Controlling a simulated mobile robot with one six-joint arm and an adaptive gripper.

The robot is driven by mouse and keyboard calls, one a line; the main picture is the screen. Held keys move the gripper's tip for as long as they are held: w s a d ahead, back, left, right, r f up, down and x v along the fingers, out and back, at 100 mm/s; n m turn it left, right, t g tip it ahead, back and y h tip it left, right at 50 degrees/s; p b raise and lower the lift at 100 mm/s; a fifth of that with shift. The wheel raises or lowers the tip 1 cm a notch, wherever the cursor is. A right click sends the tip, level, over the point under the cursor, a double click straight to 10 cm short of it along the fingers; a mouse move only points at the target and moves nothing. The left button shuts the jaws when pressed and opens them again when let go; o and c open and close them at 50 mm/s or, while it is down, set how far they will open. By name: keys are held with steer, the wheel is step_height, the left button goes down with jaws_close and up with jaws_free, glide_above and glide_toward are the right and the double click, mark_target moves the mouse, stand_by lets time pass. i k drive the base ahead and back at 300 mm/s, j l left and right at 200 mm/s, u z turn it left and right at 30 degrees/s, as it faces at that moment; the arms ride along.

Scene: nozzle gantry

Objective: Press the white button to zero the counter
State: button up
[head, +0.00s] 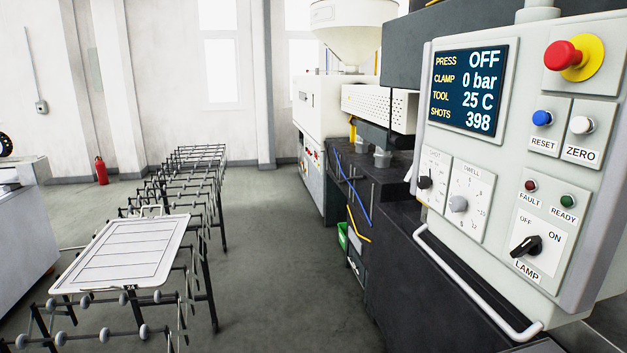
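The white button (581,125) sits on the grey control panel (437,140) at the right of the head view, above a label reading ZERO. It stands right of the blue RESET button (542,118). The counter is the SHOTS line on the dark display (467,90), which reads 398. The display also shows PRESS OFF, CLAMP 0 bar and TOOL 25 C. My gripper is not in view, and nothing touches the white button.
A red emergency knob (566,55) sticks out above the buttons. A black lamp switch (526,246), two dials and a white handrail (470,283) are lower on the panel. A roller conveyor with a white tray (82,284) stands left. Floor between is clear.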

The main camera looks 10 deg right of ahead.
mark_target(579, 124)
steer(key=z, duration=1.25)
